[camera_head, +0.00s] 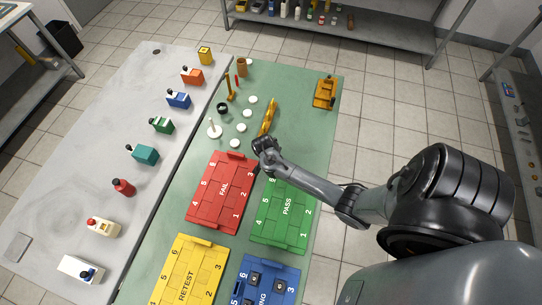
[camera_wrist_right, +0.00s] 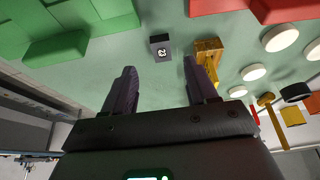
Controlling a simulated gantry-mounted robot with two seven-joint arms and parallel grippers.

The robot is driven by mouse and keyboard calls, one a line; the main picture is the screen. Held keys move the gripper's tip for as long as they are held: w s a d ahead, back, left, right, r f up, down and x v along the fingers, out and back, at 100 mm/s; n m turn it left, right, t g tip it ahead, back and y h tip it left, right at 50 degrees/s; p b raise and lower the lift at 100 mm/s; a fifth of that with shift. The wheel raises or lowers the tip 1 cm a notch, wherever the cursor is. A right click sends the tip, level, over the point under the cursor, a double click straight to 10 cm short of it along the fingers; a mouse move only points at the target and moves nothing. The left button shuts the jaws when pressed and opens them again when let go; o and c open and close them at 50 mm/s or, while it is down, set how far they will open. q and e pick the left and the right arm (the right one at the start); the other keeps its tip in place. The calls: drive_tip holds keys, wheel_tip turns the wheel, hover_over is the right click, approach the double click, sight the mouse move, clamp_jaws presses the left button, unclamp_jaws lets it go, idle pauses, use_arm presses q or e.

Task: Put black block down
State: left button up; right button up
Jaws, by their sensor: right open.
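A small black block (camera_wrist_right: 161,47) with a white number on its face sits on the green mat (camera_wrist_right: 110,62), in the gap between the green tray and the red tray in the right wrist view. My right gripper (camera_wrist_right: 160,66) is open, its two dark fingers on either side of the line to the block, and the block appears apart from the fingertips. In the head view the right gripper (camera_head: 262,145) is over the mat by the top of the red FAIL tray (camera_head: 222,188) and hides the block. My left gripper is not in view.
The green PASS tray (camera_head: 285,210) lies right of the red one. The yellow RETEST tray (camera_head: 185,272) and a blue tray (camera_head: 262,292) holding black blocks lie nearer.

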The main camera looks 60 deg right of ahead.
drive_tip(key=shift+b+x, duration=0.5)
drive_tip(key=shift+x, duration=1.85)
drive_tip(key=shift+w+a+f, duration=0.1)
drive_tip(key=shift+a, duration=0.1)
clamp_jaws()
